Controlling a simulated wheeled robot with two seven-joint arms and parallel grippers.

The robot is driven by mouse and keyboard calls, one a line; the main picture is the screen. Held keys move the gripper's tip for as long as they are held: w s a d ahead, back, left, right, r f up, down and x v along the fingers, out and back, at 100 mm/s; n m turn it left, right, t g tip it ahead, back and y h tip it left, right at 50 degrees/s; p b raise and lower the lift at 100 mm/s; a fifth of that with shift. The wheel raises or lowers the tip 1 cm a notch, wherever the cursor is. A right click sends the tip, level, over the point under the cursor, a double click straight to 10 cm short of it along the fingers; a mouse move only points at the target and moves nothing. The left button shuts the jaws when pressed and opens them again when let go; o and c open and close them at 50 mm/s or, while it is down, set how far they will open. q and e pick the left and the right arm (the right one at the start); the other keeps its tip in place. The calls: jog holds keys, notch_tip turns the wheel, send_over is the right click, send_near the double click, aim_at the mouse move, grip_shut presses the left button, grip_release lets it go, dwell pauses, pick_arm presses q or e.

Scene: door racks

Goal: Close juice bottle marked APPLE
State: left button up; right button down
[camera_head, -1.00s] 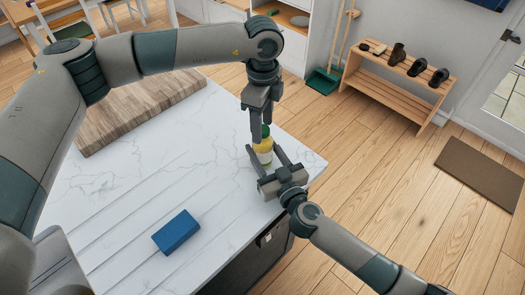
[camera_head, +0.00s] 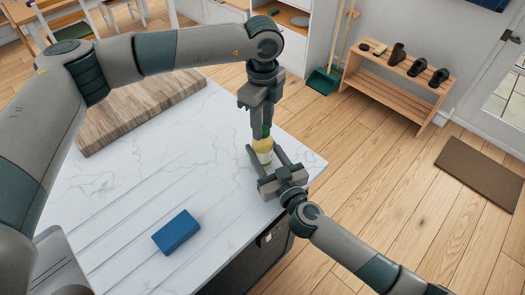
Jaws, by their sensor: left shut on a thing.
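The juice bottle (camera_head: 263,147) stands upright near the right edge of the white marble counter, with yellow juice and a pale label. Its lettering is too small to read. A green cap (camera_head: 266,130) shows at its top, partly hidden by my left gripper (camera_head: 263,131), which points straight down from above and is shut on the cap. My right gripper (camera_head: 265,152) reaches in low from the lower right, its two spread fingers on either side of the bottle's lower part. I cannot tell whether those fingers touch the bottle.
A blue block (camera_head: 176,232) lies on the counter (camera_head: 125,195) at front. A wooden board (camera_head: 135,115) lies at the back left. The counter's right edge is close to the bottle. A shoe rack (camera_head: 400,85) and a doormat (camera_head: 480,172) are on the floor beyond.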

pick_arm(q)
jog(key=m, duration=1.1)
jog(key=shift+m, duration=0.4)
jog(key=m, duration=1.1)
jog(key=shift+f+m, duration=0.1)
jog(key=shift+m, duration=0.3)
jog(key=m, duration=2)
jog(key=shift+m, duration=0.4)
jog(key=o, duration=1.2)
jog(key=shift+c, duration=0.2)
